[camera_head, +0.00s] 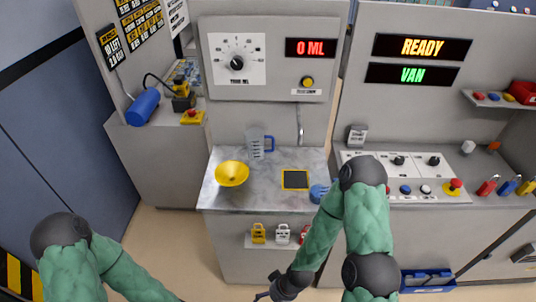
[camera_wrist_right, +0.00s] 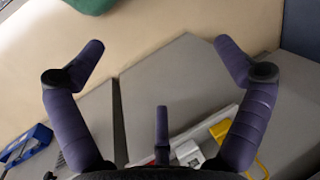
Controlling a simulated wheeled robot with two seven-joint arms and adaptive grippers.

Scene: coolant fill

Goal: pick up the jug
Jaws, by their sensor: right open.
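The jug (camera_head: 256,148) is clear with a blue handle on its right side. It stands upright at the back of the grey worktop (camera_head: 222,204), below the dial panel. My right gripper (camera_head: 265,296) is low at the bottom of the head view, in front of and below the worktop, well away from the jug. In the right wrist view the right gripper (camera_wrist_right: 158,44) has its fingers spread wide with nothing between them. The jug is not in the wrist view. My left arm enters at lower left, its gripper out of the picture.
A yellow funnel (camera_head: 232,173) sits left on the worktop. A dark yellow-edged square (camera_head: 295,180) lies right of centre. A blue object (camera_head: 319,192) is partly hidden by my right arm. The display (camera_head: 311,48) reads 0 ML.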

